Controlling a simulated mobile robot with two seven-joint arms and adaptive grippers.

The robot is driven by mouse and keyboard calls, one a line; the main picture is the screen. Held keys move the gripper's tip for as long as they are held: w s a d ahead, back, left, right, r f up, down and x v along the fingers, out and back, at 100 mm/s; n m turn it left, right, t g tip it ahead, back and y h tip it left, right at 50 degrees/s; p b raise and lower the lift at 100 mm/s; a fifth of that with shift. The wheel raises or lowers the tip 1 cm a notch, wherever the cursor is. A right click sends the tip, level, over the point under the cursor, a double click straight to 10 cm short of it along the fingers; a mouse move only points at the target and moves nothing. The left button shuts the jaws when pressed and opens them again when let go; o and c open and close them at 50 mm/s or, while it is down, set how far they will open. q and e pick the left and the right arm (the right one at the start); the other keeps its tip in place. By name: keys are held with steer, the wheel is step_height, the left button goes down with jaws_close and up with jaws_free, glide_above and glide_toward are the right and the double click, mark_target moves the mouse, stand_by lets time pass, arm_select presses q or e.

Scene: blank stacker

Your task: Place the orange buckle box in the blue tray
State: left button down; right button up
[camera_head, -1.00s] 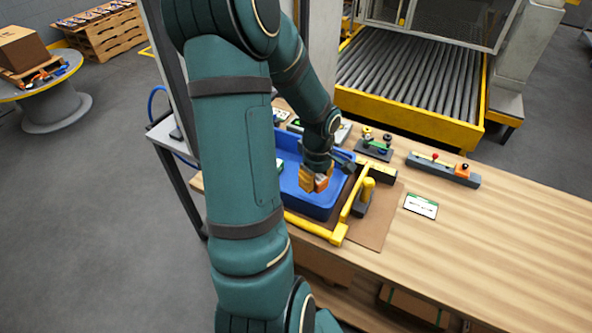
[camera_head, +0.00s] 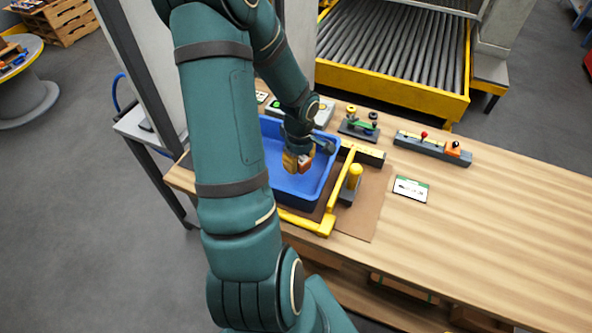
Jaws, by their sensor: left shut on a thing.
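The blue tray (camera_head: 285,192) sits on the wooden bench, inside a yellow corner frame. My left gripper (camera_head: 297,168) reaches down over the tray. It is shut on the orange buckle box (camera_head: 305,163), which is small and partly hidden by the fingers. The box appears over the tray's inside; I cannot tell whether it touches the tray floor. My left arm hides the tray's left part. My right gripper is not in view.
A yellow post (camera_head: 354,177) stands just right of the tray beside the yellow frame (camera_head: 333,206). A label card (camera_head: 411,189), a fixture with knobs (camera_head: 359,124) and a bar with a red knob (camera_head: 432,147) are farther right. The bench's right side (camera_head: 500,220) is clear.

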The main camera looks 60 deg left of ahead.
mark_target(299, 175)
arm_select(q)
steer(key=shift+f+b, duration=0.55)
steer(key=shift+f, duration=1.6)
steer(key=shift+f, duration=0.2)
steer(key=c, duration=0.6)
jaws_free()
steer(key=shift+r, duration=0.1)
steer(key=shift+r, duration=0.2)
step_height(299, 175, up, 12)
steer(key=p, duration=0.3)
steer(key=shift+f, duration=0.1)
